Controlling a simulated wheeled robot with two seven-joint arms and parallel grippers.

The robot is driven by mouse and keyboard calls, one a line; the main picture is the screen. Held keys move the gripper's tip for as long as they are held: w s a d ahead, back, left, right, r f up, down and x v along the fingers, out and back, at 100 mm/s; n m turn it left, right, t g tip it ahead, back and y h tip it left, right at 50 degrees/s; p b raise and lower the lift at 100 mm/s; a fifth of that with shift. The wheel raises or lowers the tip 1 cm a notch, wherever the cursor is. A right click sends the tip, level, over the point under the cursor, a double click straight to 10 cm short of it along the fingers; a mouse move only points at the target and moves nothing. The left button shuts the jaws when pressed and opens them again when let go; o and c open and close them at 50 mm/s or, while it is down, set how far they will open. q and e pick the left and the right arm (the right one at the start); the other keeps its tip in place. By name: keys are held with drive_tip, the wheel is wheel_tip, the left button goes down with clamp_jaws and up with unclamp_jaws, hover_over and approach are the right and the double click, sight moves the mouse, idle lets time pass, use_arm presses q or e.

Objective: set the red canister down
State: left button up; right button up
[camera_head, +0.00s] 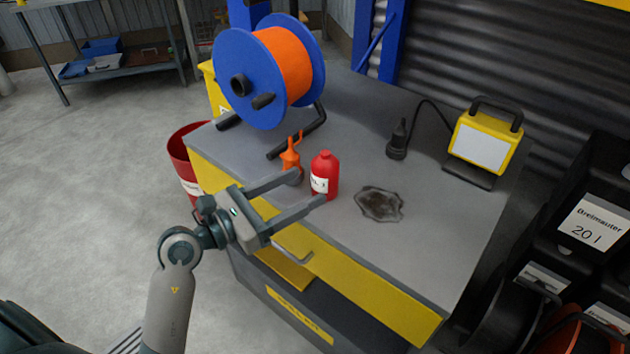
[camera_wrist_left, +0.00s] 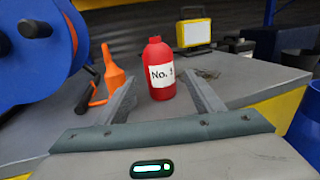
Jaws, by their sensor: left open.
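The red canister (camera_head: 325,173) stands upright on the grey workbench top (camera_head: 440,250), near its front edge. It has a white label; in the left wrist view the canister (camera_wrist_left: 160,75) shows "No." and a partly legible digit. My left gripper (camera_head: 308,186) is open, its fingers pointing at the canister from the front. In the left wrist view the canister appears between and just beyond the fingertips of the left gripper (camera_wrist_left: 163,90). I cannot tell whether a finger touches it. My right gripper is not in view.
An orange spouted bottle (camera_head: 290,160) stands close left of the canister. A blue and orange cable reel (camera_head: 285,65) is behind it. A dark stain (camera_head: 380,204) lies right of the canister. A yellow work lamp (camera_head: 484,140) stands at the back right. The bench's front right is clear.

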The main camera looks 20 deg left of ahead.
use_arm(q)
drive_tip(key=shift+b+v, duration=0.3)
drive_tip(key=shift+v, duration=2.4)
